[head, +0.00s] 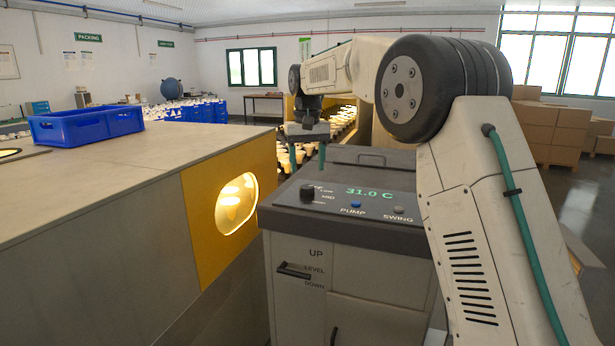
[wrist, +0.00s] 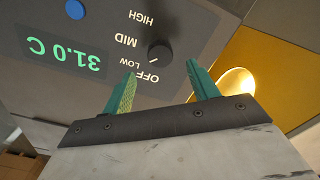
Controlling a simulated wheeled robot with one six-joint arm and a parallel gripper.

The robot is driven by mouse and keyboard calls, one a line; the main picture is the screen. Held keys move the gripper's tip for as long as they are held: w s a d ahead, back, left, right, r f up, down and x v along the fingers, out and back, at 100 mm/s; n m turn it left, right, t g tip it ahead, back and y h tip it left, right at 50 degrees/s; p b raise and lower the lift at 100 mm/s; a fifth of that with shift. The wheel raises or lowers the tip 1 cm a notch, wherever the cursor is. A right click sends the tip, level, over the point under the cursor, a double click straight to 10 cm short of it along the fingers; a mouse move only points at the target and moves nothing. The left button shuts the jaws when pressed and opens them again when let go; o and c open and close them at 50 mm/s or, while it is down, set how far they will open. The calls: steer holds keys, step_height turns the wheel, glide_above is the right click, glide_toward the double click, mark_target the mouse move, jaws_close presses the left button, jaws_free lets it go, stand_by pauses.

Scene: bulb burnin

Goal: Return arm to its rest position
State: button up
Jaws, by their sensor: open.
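My gripper (head: 307,158) hangs over the control panel at the back left of the grey cabinet. Its green fingers are apart with nothing between them. The wrist view shows the open fingertips (wrist: 162,70) close to the black dial (wrist: 160,53), apparently not gripping it. The dial also shows in the head view (head: 307,192). I cannot tell its exact setting. The green display (head: 369,191) reads 31.0 C. My pale arm (head: 470,190) rises at the right, bends at a dark joint and reaches forward and left.
A workbench (head: 120,185) with a blue crate (head: 88,125) stands at the left. Its yellow end has a lit window (head: 236,203). Lit bulbs on a conveyor (head: 342,122) lie beyond the cabinet (head: 350,270). Cardboard boxes (head: 550,130) are stacked at the right, beside open floor.

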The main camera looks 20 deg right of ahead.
steer(key=shift+r, duration=0.9)
steer(key=f, duration=0.3)
steer(key=shift+s, duration=0.35)
steer(key=shift+s+d+f+g, duration=0.15)
steer(key=shift+s+f, duration=0.2)
steer(key=shift+s, duration=0.2)
steer(key=shift+s+f+g, duration=0.15)
steer(key=shift+s+f, duration=0.2)
steer(key=shift+s, duration=0.2)
steer(key=s+d+f+t, duration=0.1)
steer(key=s+f, duration=0.1)
steer(key=s, duration=2.1)
steer(key=s+d+f+t, duration=0.1)
steer(key=s+d+f, duration=0.1)
steer(key=s, duration=2.1)
steer(key=shift+f, duration=0.45)
steer(key=shift+w, duration=0.1)
